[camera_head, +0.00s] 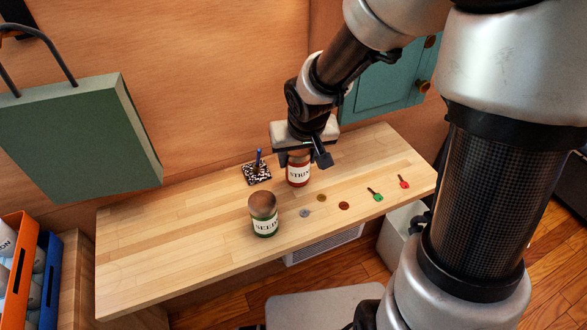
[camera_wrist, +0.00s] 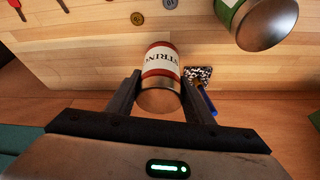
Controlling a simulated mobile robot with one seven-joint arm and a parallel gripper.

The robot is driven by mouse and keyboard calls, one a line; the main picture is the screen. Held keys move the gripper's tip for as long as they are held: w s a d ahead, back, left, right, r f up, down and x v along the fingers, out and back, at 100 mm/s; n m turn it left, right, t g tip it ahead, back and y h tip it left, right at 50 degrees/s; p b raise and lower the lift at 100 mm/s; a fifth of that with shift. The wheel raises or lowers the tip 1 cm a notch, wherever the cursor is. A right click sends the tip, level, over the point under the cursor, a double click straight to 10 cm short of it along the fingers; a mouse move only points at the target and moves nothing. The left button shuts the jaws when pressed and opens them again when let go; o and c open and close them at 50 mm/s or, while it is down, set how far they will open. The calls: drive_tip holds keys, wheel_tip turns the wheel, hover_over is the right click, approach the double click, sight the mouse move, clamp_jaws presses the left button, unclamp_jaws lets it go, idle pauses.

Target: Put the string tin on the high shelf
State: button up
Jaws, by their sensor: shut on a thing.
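The string tin (camera_head: 298,173) is red with a white label reading STRING. It stands upright at the back middle of the wooden table, and I cannot tell whether its base touches the wood. My gripper (camera_head: 303,158) reaches down from above and is shut on its upper part. In the wrist view the tin (camera_wrist: 161,62) sits between the two dark fingers of my gripper (camera_wrist: 160,95). I cannot make out a high shelf for certain in either view.
A green seeds tin (camera_head: 263,222) stands front left of the string tin. A green box-like piece (camera_head: 75,135) hangs left; a teal cabinet (camera_head: 385,85) is behind.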

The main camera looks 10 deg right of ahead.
sight(298, 169)
drive_tip(key=shift+f+b, duration=0.85)
drive_tip(key=shift+f, duration=1.1)
drive_tip(key=shift+w+f, duration=0.1)
drive_tip(key=shift+f, duration=0.05)
drive_tip(key=o, duration=1.2)
